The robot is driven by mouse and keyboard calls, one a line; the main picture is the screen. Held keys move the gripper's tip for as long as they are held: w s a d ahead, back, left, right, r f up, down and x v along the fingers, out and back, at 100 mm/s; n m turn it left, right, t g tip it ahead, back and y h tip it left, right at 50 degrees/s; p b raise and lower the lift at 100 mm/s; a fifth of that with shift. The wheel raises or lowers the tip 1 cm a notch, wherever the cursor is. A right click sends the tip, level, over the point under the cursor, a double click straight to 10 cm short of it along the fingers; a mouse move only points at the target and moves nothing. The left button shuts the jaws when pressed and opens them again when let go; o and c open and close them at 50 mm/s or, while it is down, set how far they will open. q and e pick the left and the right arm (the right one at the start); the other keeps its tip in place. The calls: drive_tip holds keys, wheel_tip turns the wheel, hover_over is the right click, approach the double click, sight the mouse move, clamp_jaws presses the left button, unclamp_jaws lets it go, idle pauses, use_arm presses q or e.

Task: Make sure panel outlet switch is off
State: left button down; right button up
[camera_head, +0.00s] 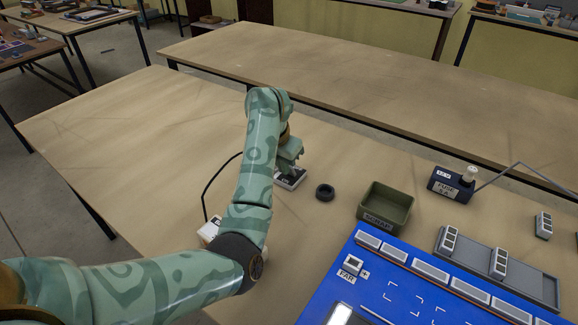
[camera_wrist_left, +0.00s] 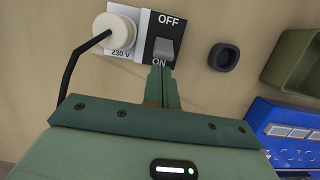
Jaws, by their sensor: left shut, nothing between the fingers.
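The panel outlet (camera_wrist_left: 143,32) lies on the table, with a white and a black half. It also shows in the head view (camera_head: 291,178), partly hidden by my gripper. In the left wrist view a round cream plug (camera_wrist_left: 118,32) sits in its white half, marked 230 V. A grey rocker switch (camera_wrist_left: 164,48) sits on the black half between OFF, at the far end, and ON, at the near end. My left gripper (camera_wrist_left: 160,72) is shut and empty, its tips at the ON end of the outlet. I cannot tell whether they touch the switch. My right gripper is not in view.
A black ring (camera_head: 325,192) and a green bin (camera_head: 385,207) stand right of the outlet. A blue panel (camera_head: 375,285) fills the front right. A fuse box (camera_head: 452,184) and grey tray (camera_head: 540,285) are further right. A black cord (camera_wrist_left: 75,65) runs from the plug.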

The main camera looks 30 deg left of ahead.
use_arm(q)
drive_tip(key=shift+w, duration=0.1)
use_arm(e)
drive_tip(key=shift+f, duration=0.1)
